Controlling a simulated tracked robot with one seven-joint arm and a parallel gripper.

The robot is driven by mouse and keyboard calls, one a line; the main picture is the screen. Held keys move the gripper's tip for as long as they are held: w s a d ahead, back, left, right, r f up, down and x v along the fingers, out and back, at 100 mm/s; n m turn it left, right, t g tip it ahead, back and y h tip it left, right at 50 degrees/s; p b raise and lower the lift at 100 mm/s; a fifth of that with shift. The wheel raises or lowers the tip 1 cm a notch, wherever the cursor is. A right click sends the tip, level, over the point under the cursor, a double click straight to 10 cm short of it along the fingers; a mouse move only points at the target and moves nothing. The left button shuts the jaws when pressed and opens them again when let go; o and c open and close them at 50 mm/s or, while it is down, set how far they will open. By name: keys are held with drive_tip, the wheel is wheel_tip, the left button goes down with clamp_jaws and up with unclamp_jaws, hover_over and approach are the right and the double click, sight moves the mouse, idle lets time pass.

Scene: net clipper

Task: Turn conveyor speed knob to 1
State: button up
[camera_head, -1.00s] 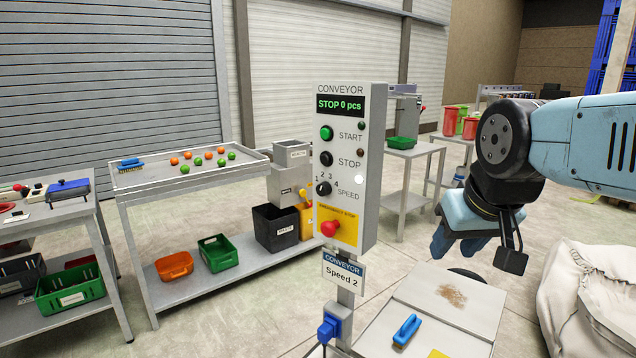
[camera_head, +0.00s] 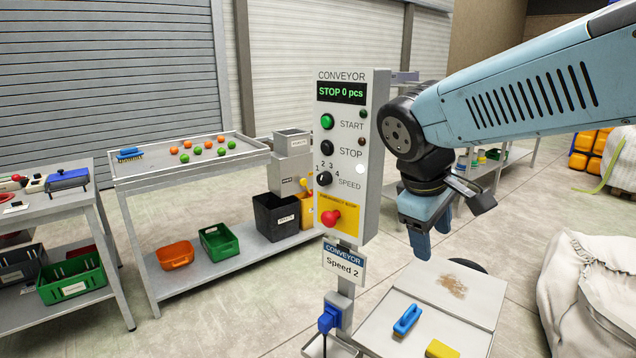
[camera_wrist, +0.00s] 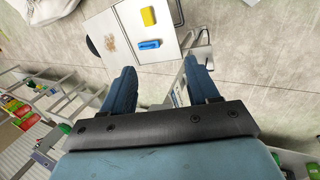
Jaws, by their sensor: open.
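The speed knob (camera_head: 324,179) is a small black dial on the grey conveyor control panel (camera_head: 342,220), below the black STOP button (camera_head: 327,148). The display (camera_head: 341,92) reads "STOP 0 pcs". A sign (camera_head: 343,263) under the panel reads "Speed 2". My gripper (camera_head: 432,250) is to the right of the panel, pointing down, apart from the knob and empty. In the wrist view its two blue fingers (camera_wrist: 158,85) are spread open.
A red emergency stop button (camera_head: 330,217) sticks out below the knob. A blue brush (camera_head: 407,319) and a yellow block (camera_head: 441,349) lie on a pale surface below my gripper. A table (camera_head: 190,179) with coloured balls stands left. A white sack (camera_head: 590,290) is at right.

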drive_tip(key=w+a+n+h, duration=0.3)
drive_tip(key=w+n+h, duration=0.1)
drive_tip(key=n, duration=0.2)
drive_tip(key=n+t+h, duration=0.5)
drive_tip(key=n+t, duration=0.6)
drive_tip(key=n, duration=0.5)
approach(320, 180)
drive_tip(key=x, duration=0.9)
drive_tip(key=shift+s, duration=0.1)
drive_tip(key=c, duration=1)
